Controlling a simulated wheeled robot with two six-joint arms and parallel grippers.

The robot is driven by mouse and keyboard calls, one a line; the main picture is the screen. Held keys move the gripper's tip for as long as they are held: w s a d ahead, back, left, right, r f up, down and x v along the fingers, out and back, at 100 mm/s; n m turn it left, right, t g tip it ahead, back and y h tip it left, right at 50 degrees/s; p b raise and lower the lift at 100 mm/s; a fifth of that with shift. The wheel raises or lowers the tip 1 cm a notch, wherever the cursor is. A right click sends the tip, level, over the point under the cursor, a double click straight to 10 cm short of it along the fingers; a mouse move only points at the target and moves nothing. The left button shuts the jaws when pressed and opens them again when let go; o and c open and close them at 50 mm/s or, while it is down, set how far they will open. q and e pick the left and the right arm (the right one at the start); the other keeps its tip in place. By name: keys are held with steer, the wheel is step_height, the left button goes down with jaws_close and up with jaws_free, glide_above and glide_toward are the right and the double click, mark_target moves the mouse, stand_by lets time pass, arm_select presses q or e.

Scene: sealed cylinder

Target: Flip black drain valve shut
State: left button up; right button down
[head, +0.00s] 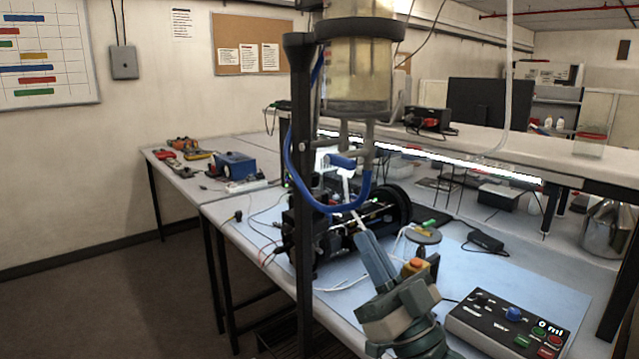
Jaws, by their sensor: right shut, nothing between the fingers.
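I cannot clearly pick out a black drain valve. A clear cylinder with yellowish contents (358,75) hangs on a black upright post (301,200), with grey pipe fittings (357,135) under it. A blue handle-like piece (343,160) and a looping blue hose (298,170) are below the fittings. A dark machine with a black drum (388,208) lies on the bench behind. My right gripper (362,236) reaches up from the bottom, its fingers shut and empty, tips in front of the machine and below the hose. I cannot tell if they touch anything. My left gripper is not in view.
A control box with knobs and buttons (510,322) sits at the bench's front right. A small orange-topped box (416,267) and a round stand (423,236) are right of my gripper. Loose cables cross the blue mat (540,290). A steel pot (607,228) stands at right.

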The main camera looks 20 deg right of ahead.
mark_target(308, 161)
steer(key=p+x, duration=0.1)
steer(key=x, duration=0.3)
steer(key=w+f+p+x, duration=0.1)
steer(key=x, duration=0.3)
steer(key=p+x, duration=0.1)
steer(key=x, duration=0.3)
steer(key=shift+w+a+f+p, duration=0.25)
steer(key=shift+w+p, duration=0.05)
steer(key=shift+w+a, duration=0.2)
steer(key=shift+w, duration=0.25)
steer(key=shift+f, duration=0.1)
